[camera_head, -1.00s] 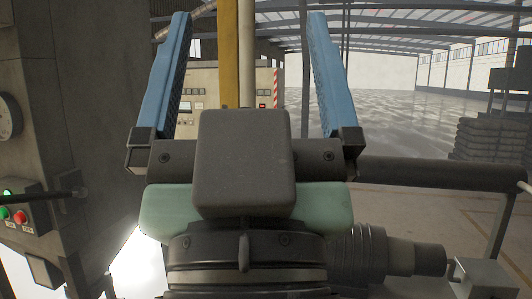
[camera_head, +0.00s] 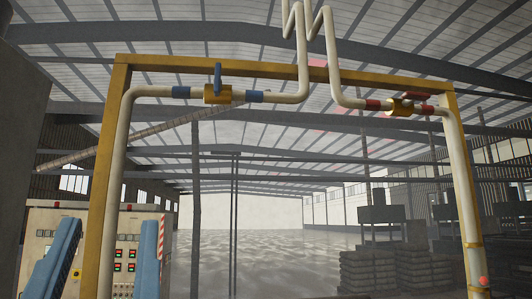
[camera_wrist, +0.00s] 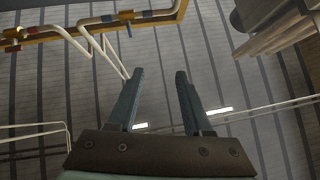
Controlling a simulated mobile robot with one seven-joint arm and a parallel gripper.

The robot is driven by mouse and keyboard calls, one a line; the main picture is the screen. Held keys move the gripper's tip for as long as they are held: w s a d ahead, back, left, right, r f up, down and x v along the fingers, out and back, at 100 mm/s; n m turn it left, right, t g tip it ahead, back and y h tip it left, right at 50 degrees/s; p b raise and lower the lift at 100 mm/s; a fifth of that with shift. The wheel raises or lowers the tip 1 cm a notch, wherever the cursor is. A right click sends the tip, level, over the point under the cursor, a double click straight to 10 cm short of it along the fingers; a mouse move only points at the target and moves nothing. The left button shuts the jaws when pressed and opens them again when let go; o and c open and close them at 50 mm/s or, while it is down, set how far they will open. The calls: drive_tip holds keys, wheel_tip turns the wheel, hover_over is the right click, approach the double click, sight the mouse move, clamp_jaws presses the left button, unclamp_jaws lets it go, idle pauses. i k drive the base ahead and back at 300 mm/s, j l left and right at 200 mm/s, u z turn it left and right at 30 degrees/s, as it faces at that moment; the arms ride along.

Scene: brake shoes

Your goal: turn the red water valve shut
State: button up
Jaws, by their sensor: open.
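The red water valve (camera_head: 400,107) has a brass body on the right white pipe, between red bands. Its red lever (camera_head: 414,96) looks roughly in line with the pipe. The valve also shows at the upper left edge of the wrist view (camera_wrist: 14,34). My gripper (camera_head: 110,228) is at the lower left of the head view, below and well left of the valve. Its two blue fingers stand apart with nothing between them, as the wrist view also shows (camera_wrist: 160,75). Its base is out of the head view.
A blue-handled valve (camera_head: 217,94) is on the left pipe, its lever upright across the pipe. A yellow frame (camera_head: 270,70) carries the pipes. A control cabinet (camera_head: 125,240) stands behind my gripper. Stacked sacks (camera_head: 372,270) lie at the right. The middle is open.

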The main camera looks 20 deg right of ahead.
sight(410, 98)
drive_tip(key=z, duration=1.35)
